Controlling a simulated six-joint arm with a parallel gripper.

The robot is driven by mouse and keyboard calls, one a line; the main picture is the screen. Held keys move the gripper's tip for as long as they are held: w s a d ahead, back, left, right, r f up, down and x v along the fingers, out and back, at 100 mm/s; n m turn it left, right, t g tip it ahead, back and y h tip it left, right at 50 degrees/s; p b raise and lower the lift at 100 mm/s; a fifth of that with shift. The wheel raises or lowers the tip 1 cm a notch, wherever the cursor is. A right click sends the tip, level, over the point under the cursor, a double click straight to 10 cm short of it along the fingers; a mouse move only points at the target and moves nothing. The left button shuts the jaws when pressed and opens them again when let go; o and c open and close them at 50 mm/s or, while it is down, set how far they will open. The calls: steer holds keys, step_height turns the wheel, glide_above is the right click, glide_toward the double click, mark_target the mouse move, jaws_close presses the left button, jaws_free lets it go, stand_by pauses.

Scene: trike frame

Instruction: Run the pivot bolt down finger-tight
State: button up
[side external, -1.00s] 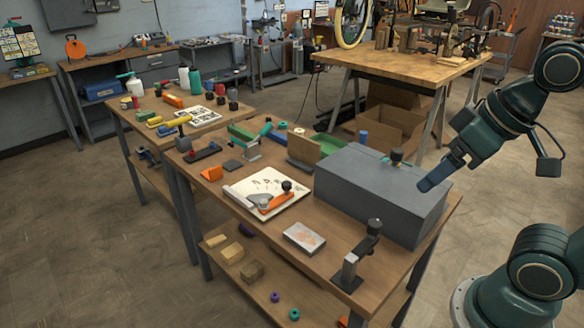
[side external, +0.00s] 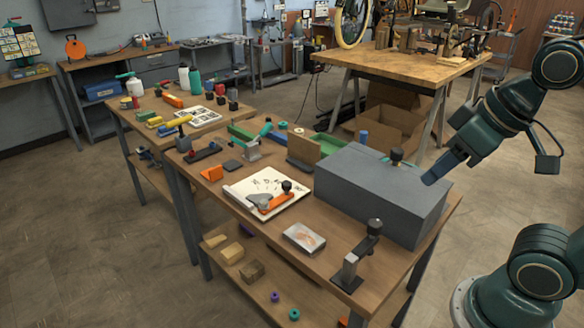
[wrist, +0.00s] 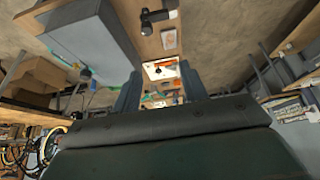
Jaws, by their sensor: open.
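A black knob-headed bolt (side external: 286,186) stands upright at the end of an orange and grey linkage (side external: 270,204) on a white printed board (side external: 240,190). It looks like the pivot bolt, but I cannot tell how far down it sits. In the wrist view the board (wrist: 150,75) shows between my fingers, far ahead. My gripper (side external: 431,181) is open and empty, over the right end of a large grey box (side external: 380,190), well to the right of the bolt. The wrist view shows two blue fingers spread apart (wrist: 160,92).
The grey box stands between my gripper and the board. A metal stand with a black knob (side external: 374,226) is at the front right corner. Another black knob (side external: 396,155) rises behind the box. A silvery block (side external: 304,238) lies in front of the box.

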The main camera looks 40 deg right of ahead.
steer(key=w+r+n+g, duration=0.1)
steer(key=w+r+n, duration=0.15)
steer(key=w, duration=0.35)
steer(key=w+r+n+g, duration=0.1)
steer(key=w+r+n, duration=0.15)
steer(key=w, duration=0.25)
steer(key=n+g, duration=0.4)
steer(key=n, duration=1.3)
glide_above(264, 202)
step_height(264, 202, down, 19)
steer(key=shift+f, duration=0.1)
step_height(264, 202, down, 14)
steer(key=shift+r, duration=0.2)
jaws_close()
